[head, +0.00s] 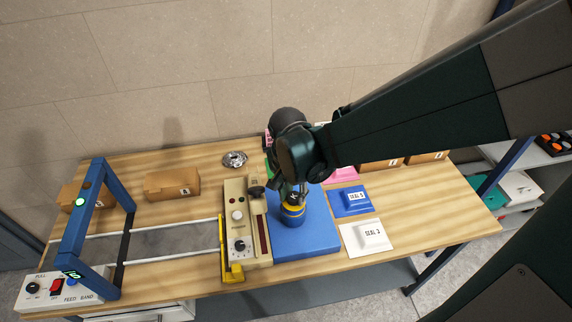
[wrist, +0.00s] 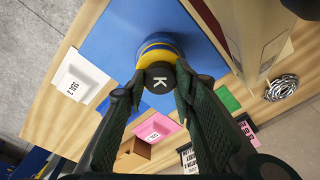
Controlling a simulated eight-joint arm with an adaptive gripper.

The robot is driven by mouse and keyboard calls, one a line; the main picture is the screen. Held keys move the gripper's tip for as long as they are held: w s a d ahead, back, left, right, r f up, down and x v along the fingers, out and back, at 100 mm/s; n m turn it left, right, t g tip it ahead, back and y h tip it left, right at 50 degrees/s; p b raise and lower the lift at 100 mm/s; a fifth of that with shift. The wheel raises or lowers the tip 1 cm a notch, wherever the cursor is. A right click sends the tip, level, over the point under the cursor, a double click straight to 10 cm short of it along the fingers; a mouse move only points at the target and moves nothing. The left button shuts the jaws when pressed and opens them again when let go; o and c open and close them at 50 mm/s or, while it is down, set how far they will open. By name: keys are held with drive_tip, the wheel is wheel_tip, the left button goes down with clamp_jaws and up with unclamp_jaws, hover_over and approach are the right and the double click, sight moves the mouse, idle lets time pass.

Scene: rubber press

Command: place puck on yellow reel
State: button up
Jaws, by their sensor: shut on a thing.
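The puck, a small black disc marked with a white K (wrist: 160,79), is between the fingertips of my gripper (wrist: 158,88), which is shut on it. The yellow reel (wrist: 156,47), with a dark blue band, stands upright on the blue mat (head: 312,240). In the head view the reel (head: 292,211) is directly below my gripper (head: 292,190). The puck is at or just over the reel's top, overlapping its near edge in the wrist view. I cannot tell whether they touch. My gripper hides part of the reel's top.
The beige control box (head: 237,215) with knobs stands just left of the reel. A metal coil (head: 234,159) and cardboard box (head: 172,184) are farther back.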

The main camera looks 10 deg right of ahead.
sight(292, 200)
drive_tip(key=shift+f, duration=0.25)
drive_tip(key=o, duration=0.9)
drive_tip(key=shift+r, duration=0.1)
drive_tip(key=shift+r, duration=0.2)
drive_tip(key=shift+s+a+r, duration=0.15)
drive_tip(key=shift+a+r, duration=0.05)
drive_tip(key=shift+r, duration=1.75)
drive_tip(key=shift+s+a+r, duration=0.15)
drive_tip(key=shift+r, duration=1.85)
drive_tip(key=shift+s+a+r, duration=0.15)
drive_tip(key=shift+a+r, duration=0.05)
drive_tip(key=shift+r, duration=1.75)
drive_tip(key=shift+d, duration=0.1)
